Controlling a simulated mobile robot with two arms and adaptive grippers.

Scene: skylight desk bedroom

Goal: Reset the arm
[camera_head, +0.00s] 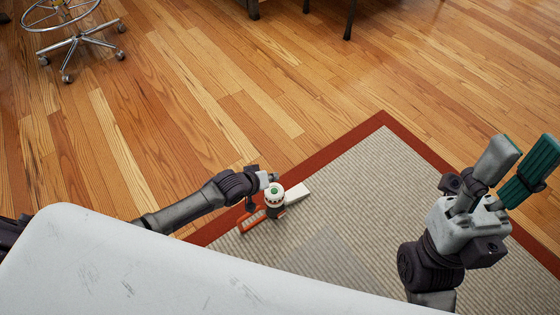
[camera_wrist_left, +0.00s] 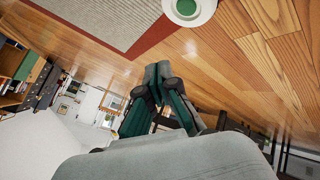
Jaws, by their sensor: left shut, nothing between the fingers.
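My left arm comes in from the left in the head view and ends over the rug edge, where its gripper is hard to make out. In the left wrist view my left gripper (camera_wrist_left: 157,68) is shut and empty, its green-padded fingers together. My right gripper (camera_head: 526,150) is raised at the right of the head view. Its two grey and green fingers stand apart with nothing between them.
A grey rug (camera_head: 360,190) with a red border lies on the wooden floor (camera_head: 220,90). A wheeled chair base (camera_head: 80,40) stands at the upper left.

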